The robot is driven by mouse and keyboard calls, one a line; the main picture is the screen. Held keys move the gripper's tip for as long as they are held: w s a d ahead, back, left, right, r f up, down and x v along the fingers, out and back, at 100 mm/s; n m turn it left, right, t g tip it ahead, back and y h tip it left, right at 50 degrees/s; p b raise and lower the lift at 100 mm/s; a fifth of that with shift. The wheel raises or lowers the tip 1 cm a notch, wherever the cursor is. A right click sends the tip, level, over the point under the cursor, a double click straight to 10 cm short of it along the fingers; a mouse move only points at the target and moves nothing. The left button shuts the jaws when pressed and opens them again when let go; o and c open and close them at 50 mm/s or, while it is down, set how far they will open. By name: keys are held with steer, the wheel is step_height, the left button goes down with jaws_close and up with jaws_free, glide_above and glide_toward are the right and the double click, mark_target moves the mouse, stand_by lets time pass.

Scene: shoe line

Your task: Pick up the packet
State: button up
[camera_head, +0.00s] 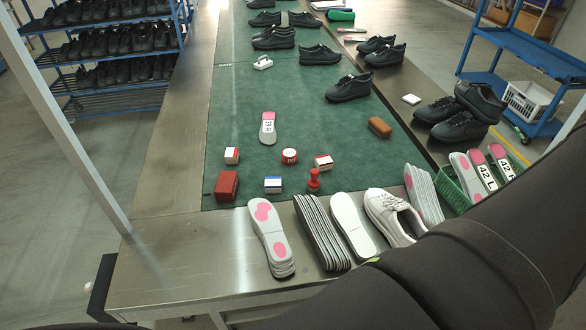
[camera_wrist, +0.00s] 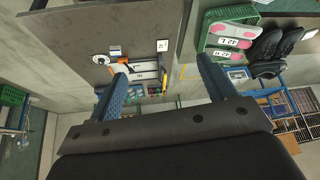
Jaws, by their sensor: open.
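A small flat white packet (camera_head: 411,99) lies on the bare metal strip to the right of the green mat in the head view, apart from the shoes near it. In the wrist view, one small white square (camera_wrist: 162,45) lies on a grey surface and another (camera_wrist: 115,50) lies to its left; I cannot tell which, if either, is that packet. My gripper (camera_wrist: 161,63) has its two blue fingers wide apart, with nothing held between them. The head view shows my dark arm across the lower right, but not the fingers.
Black shoes (camera_head: 459,127) stand right of the packet. A green crate (camera_head: 456,190) holds labelled insoles. A brown brush (camera_head: 379,127) and several small boxes lie on the mat (camera_head: 340,125). Insole stacks and a white shoe (camera_head: 392,216) line the front.

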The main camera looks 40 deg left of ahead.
steer(key=w+d+r, duration=0.4)
steer(key=w+r, duration=0.3)
steer(key=r, duration=0.2)
steer(key=w+a+f+n+y, duration=0.1)
steer(key=w+a+f, duration=0.1)
steer(key=w+a, duration=0.4)
steer(key=w+a+f+n+y, duration=0.1)
steer(key=w+a+f+n, duration=0.15)
steer(key=w+a, duration=0.4)
steer(key=w+a+f+n+g, duration=0.1)
steer(key=w+a+f, duration=0.15)
steer(key=a, duration=0.35)
steer(key=w+a+f+n+y, duration=0.1)
steer(key=w+a+f, duration=0.15)
steer(key=a, duration=0.35)
steer(key=w+a+f+n+g, duration=0.1)
steer(key=w+a+f, duration=0.15)
steer(key=a, duration=0.25)
steer(key=n+g, duration=0.3)
steer(key=n, duration=0.4)
glide_above(273, 181)
step_height(273, 181, down, 32)
steer(key=shift+w+a+r, duration=0.1)
steer(key=shift+r, duration=0.05)
steer(key=shift+f, duration=3.2)
steer(key=c, duration=1.1)
